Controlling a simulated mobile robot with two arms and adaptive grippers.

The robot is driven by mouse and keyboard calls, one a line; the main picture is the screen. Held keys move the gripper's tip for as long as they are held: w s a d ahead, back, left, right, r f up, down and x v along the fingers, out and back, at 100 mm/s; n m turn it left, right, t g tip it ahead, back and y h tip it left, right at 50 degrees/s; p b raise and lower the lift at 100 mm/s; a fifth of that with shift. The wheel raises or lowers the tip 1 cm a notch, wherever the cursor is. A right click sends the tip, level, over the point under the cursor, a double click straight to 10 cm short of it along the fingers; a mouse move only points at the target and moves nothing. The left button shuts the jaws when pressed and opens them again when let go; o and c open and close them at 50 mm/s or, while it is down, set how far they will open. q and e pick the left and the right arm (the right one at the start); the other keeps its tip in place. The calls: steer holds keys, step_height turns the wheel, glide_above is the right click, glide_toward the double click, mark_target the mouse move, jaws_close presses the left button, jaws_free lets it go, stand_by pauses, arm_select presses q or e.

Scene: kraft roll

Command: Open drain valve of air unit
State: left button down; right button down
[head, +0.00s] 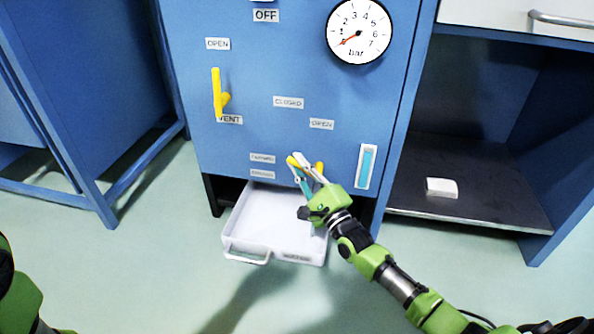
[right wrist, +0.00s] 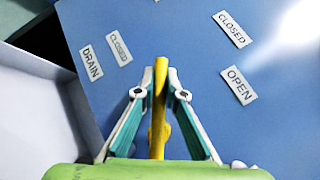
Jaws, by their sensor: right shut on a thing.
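The air unit is a blue cabinet (head: 270,60) with a yellow drain valve lever (head: 291,161) low on its front. My right gripper (head: 304,163) is shut on this lever and partly covers it in the head view. In the right wrist view the lever (right wrist: 159,110) stands between the two fingertips of the gripper (right wrist: 160,78). A DRAIN label (right wrist: 91,63) and a CLOSED label (right wrist: 119,48) lie left of the lever there. An OPEN label (right wrist: 238,86) and another CLOSED label (right wrist: 231,29) lie to its right. My left gripper is out of view.
A second yellow lever (head: 217,92) stands upright by the VENT label (head: 230,120). A white tray (head: 240,222) sits under the unit, beneath my right gripper. A pressure gauge (head: 359,31) is above. A shelf (head: 480,190) with a white block (head: 441,188) is at right.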

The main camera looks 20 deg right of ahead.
stand_by(0.3)
steer(key=c, duration=2.1)
jaws_free()
steer(key=v, duration=1.2)
steer(key=shift+f, duration=0.15)
